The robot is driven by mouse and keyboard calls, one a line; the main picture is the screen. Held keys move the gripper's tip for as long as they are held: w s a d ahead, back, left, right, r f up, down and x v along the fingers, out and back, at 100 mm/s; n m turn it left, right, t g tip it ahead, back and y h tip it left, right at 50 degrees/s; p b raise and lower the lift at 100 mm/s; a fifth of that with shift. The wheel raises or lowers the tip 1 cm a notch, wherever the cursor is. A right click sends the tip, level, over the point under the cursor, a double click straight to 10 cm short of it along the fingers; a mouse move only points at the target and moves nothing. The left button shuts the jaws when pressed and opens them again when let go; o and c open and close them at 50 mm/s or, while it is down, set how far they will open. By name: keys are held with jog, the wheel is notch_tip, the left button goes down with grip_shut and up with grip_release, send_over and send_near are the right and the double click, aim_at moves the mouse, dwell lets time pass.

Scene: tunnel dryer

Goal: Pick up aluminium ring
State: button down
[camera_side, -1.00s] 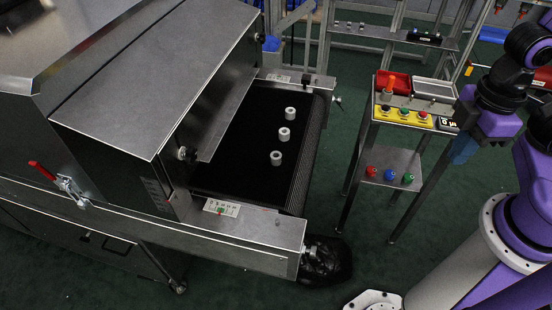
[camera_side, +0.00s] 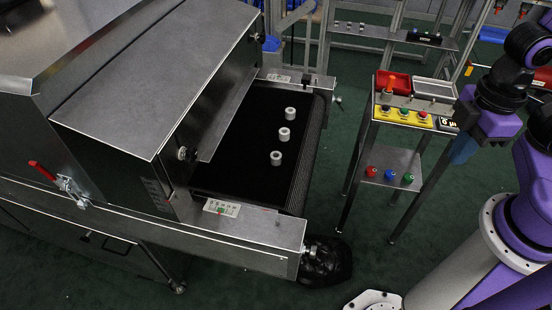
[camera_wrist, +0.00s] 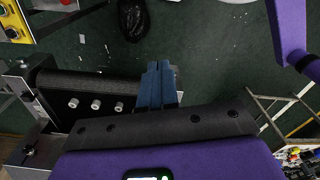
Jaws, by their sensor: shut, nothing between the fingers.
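Three short, pale grey aluminium rings stand in a row on the black conveyor belt (camera_side: 235,178) at the dryer's outlet. In the side view they are the far ring (camera_side: 290,114), the middle ring (camera_side: 284,134) and the near ring (camera_side: 276,158). The wrist view also shows the three rings (camera_wrist: 95,105), left of my fingers. My gripper (camera_side: 463,150) has blue fingers and points down at the right, well away from the belt, beyond the small stand. In the wrist view its fingers (camera_wrist: 158,72) are together and empty.
The metal dryer housing (camera_side: 150,80) covers the belt's left part. A small stand (camera_side: 400,160) between belt and arm carries a red tray (camera_side: 393,82), a yellow button panel (camera_side: 402,115) and coloured knobs. A black bag (camera_side: 325,262) lies on the floor below the belt end.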

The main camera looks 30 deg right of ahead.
aim_at(276, 154)
jog(key=c, duration=0.7)
grip_release()
jog(key=shift+o, duration=0.2)
jog(key=w+a+f+n+t+h, duration=0.2)
jog(key=w+a+f+n+h, duration=0.15)
jog(key=w+a, duration=0.3)
jog(key=w+a+f+n+t+h, duration=0.25)
jog(key=w+a+f+n, duration=0.2)
jog(key=w, duration=0.35)
jog(key=w+a+f+n+t, duration=0.2)
jog(key=a+f+n, duration=0.1)
jog(key=a, duration=0.1)
jog(key=w+a+f+n+t, duration=0.2)
jog(key=a+f+n, duration=0.1)
jog(key=a+f, duration=0.1)
jog(key=w+a+f+n+t+h, duration=0.1)
jog(key=w+a+f+n+t, duration=0.1)
jog(key=a+f+n+t, duration=0.1)
jog(key=shift+w+a+f, duration=0.15)
jog(key=shift+a+f, duration=0.2)
jog(key=shift+a, duration=0.35)
jog(key=shift+w+a+f, duration=0.1)
jog(key=shift+a+f, duration=0.2)
jog(key=shift+a, duration=0.35)
jog(key=shift+w+f, duration=0.2)
jog(key=x, duration=1.7)
jog(key=shift+d+r, duration=0.1)
jog(key=shift+r, duration=0.1)
